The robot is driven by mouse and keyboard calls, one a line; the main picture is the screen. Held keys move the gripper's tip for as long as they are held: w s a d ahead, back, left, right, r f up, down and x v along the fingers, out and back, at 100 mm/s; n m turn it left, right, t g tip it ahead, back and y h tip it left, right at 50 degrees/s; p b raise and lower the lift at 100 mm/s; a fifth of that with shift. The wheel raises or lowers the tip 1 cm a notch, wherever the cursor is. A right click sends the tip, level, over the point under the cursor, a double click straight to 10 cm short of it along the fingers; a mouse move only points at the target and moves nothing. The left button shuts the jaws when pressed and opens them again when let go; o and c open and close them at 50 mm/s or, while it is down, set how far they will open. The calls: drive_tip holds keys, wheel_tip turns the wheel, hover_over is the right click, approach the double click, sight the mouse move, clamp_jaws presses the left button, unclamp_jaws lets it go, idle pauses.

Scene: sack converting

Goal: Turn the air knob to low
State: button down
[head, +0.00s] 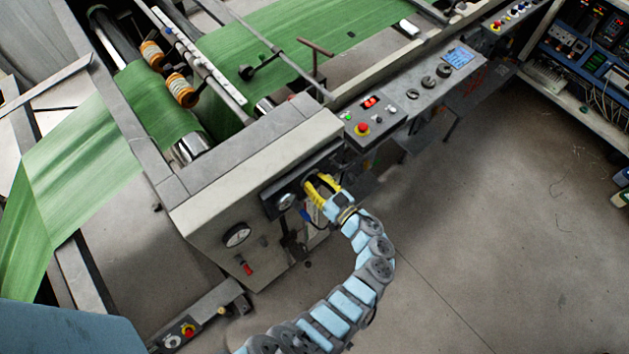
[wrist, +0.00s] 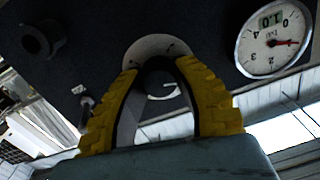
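The wrist view shows a dark round knob (wrist: 157,66) on a dark panel, in front of a white marked dial plate (wrist: 150,46). I take it to be the air knob. My gripper (wrist: 158,72) has its two yellow fingertips on either side of this knob. I cannot tell whether they touch it, and the pointer setting is hidden. In the head view my gripper (head: 318,187) reaches the dark panel on the machine's end face. My fingers hide the knob there. A white round gauge (wrist: 275,38) with a red needle is at the upper right in the wrist view.
Another dark knob (wrist: 43,38) and a small toggle (wrist: 87,102) are on the same panel. A control box with a red button (head: 362,129) is above right. Open floor (head: 480,230) lies right.

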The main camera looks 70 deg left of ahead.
drive_tip(key=shift+n, duration=0.3)
drive_tip(key=n+b, duration=0.2)
drive_tip(key=n, duration=0.1)
drive_tip(key=shift+s+f+n, duration=0.1)
drive_tip(key=shift+n, duration=0.2)
drive_tip(key=n+b, duration=0.3)
drive_tip(key=shift+n+b, duration=0.35)
drive_tip(key=shift+n, duration=0.05)
drive_tip(key=n+b, duration=0.4)
drive_tip(key=shift+b, duration=0.35)
drive_tip(key=shift+r+n, duration=0.3)
drive_tip(key=shift+n, duration=0.1)
drive_tip(key=c, duration=0.7)
unclamp_jaws()
drive_tip(key=shift+c, duration=0.2)
drive_tip(key=shift+f, duration=0.1)
